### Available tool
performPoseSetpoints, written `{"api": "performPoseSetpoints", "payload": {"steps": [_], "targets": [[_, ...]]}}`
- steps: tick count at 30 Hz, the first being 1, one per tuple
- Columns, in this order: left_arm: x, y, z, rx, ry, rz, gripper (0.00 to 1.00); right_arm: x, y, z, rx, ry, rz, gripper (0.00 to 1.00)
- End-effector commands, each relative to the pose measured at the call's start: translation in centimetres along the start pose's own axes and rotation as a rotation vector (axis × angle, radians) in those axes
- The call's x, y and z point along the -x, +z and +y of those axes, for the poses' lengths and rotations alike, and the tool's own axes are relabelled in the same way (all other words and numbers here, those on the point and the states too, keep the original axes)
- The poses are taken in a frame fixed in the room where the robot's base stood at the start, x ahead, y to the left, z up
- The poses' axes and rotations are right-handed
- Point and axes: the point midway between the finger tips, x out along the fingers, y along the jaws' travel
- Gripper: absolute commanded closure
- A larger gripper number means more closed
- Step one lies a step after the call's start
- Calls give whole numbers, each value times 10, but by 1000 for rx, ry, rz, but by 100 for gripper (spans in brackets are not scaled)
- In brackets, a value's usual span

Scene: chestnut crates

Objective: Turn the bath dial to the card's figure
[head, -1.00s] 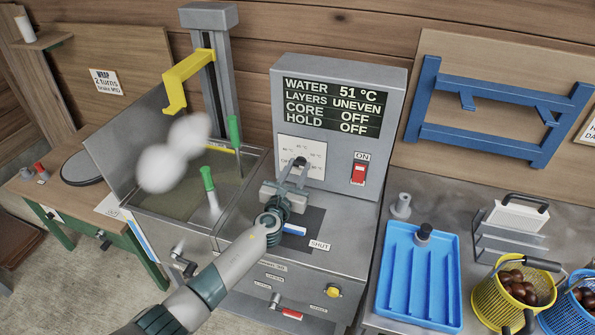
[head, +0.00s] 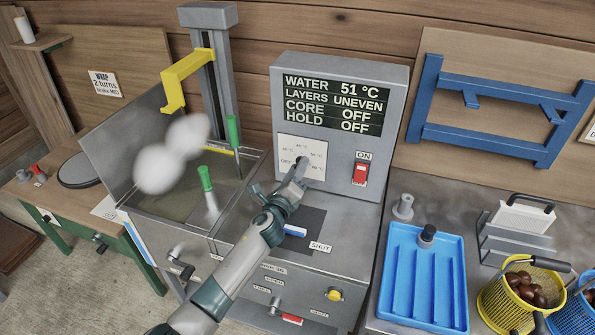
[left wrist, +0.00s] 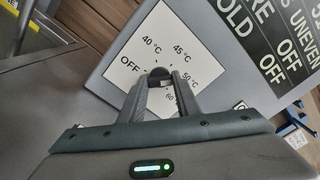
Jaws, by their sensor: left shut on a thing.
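The bath dial (left wrist: 160,76) is a small dark knob on a white plate (left wrist: 172,38) marked OFF, 40, 45, 50 and 60 °C. In the head view the dial (head: 302,161) sits on the grey control box below the display. My left gripper (head: 298,174) is shut on the dial, reaching it from the lower left. In the left wrist view its fingers (left wrist: 160,88) close on both sides of the knob. They hide the pointer, so I cannot tell the setting. The display (head: 333,104) reads WATER 51 °C, LAYERS UNEVEN, CORE OFF, HOLD OFF. I cannot make out a card with a target figure.
A red ON switch (head: 360,173) is right of the dial. The steaming water tank (head: 150,222) with green-handled tools lies left. A blue tray (head: 425,280), a yellow basket of chestnuts (head: 510,305) and a blue wall rack (head: 500,115) stand right.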

Motion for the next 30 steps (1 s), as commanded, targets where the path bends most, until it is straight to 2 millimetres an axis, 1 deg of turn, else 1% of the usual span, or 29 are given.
{"api": "performPoseSetpoints", "payload": {"steps": [9, 18, 24, 30], "targets": [[0, -1, 1, 301, 1, 0, 93, -7, 0, 0, 0, 0, 0, 69], [0, 0, 2, 543, 2, -1, 93, -10, 1, -1, 0, -1, 0, 69], [0, 0, 1, 639, 1, 0, 93, -12, 1, -1, 0, -1, 0, 69], [0, 0, 1, 681, 1, 0, 93, -12, 1, -1, 0, -1, 0, 69]]}}
